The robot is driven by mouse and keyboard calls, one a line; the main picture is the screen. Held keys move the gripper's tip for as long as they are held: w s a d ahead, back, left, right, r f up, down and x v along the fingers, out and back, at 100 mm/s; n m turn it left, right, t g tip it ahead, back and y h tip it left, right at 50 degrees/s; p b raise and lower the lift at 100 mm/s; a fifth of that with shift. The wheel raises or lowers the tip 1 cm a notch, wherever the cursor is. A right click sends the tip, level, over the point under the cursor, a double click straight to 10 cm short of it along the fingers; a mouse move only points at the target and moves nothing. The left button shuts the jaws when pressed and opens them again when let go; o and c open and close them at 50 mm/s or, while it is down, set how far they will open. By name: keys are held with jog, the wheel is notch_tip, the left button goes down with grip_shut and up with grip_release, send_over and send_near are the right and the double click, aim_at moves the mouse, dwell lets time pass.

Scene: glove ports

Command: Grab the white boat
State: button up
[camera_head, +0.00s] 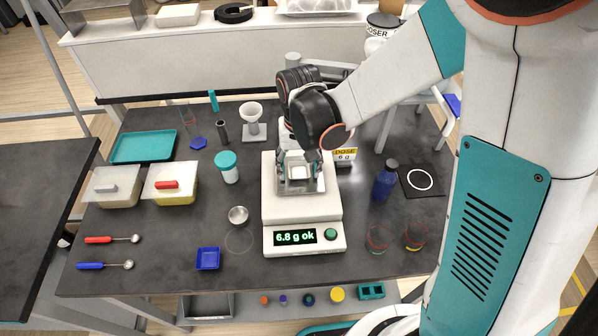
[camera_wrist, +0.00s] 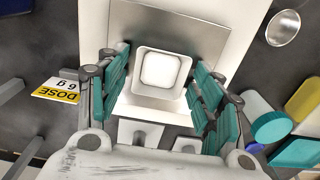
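The white boat (camera_wrist: 161,70) is a small square dish with rounded corners. It sits on the metal pan (camera_wrist: 185,22) of the scale, and in the head view the boat (camera_head: 301,171) is partly hidden by my gripper. My gripper (camera_wrist: 164,72) is open, with its teal fingers on the left and right sides of the boat. Narrow gaps seem to show between the fingers and the boat's sides. In the head view my gripper (camera_head: 300,162) is low over the scale. The scale (camera_head: 302,208) reads "6.8 g ok".
A blue square boat (camera_head: 208,258) and a metal cup (camera_head: 238,215) lie left of the scale. A teal-lidded jar (camera_head: 228,167) stands left, a blue bottle (camera_head: 385,180) right. A white funnel stand (camera_head: 253,122) and the DOSE sign (camera_head: 345,154) are close to my arm.

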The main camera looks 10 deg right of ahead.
jog(key=c, duration=0.4)
